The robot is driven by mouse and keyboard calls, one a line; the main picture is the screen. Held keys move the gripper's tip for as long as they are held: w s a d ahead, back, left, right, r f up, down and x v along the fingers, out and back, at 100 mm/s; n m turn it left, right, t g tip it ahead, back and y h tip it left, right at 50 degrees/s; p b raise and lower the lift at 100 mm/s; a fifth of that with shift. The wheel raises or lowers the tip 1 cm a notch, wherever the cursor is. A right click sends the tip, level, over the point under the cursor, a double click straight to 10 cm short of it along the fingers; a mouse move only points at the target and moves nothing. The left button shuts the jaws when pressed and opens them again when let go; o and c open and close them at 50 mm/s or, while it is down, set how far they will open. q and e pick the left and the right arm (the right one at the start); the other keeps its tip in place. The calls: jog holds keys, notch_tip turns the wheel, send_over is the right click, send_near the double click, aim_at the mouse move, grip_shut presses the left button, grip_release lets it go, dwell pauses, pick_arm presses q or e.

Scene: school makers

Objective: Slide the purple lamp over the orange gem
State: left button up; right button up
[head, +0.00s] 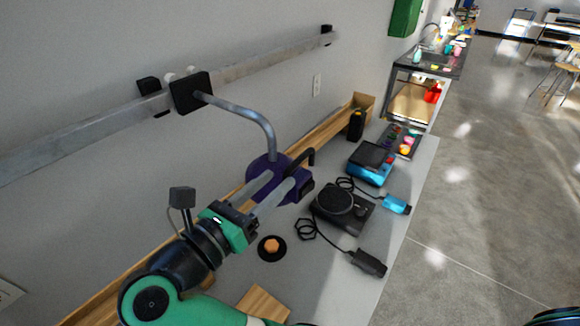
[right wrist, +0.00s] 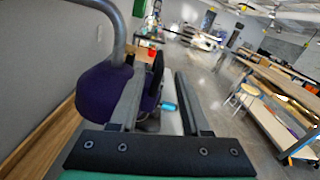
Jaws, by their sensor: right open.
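The purple lamp (head: 262,170) hangs on a bent metal arm from a black slider (head: 191,92) on the wall rail. Its purple head also shows at left in the right wrist view (right wrist: 104,88). A black handle (right wrist: 154,76) sticks out from the head. My right gripper (head: 283,187) is open at the lamp head, its fingers reaching around the handle side; I cannot tell whether they touch it. The orange gem (head: 271,244) lies on a black disc (head: 283,253) on the table, nearer than the lamp head. My left gripper is not in view.
The rail (head: 255,68) runs along the wall. On the grey table are a black device (head: 340,209) with a cable and plug (head: 369,262), a blue device (head: 370,163), a dark tray of colourful items (head: 402,140) and a wooden block (head: 262,303). Table around the gem is mostly clear.

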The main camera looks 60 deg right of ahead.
jog(key=a, duration=0.4)
jog(key=shift+w, duration=0.25)
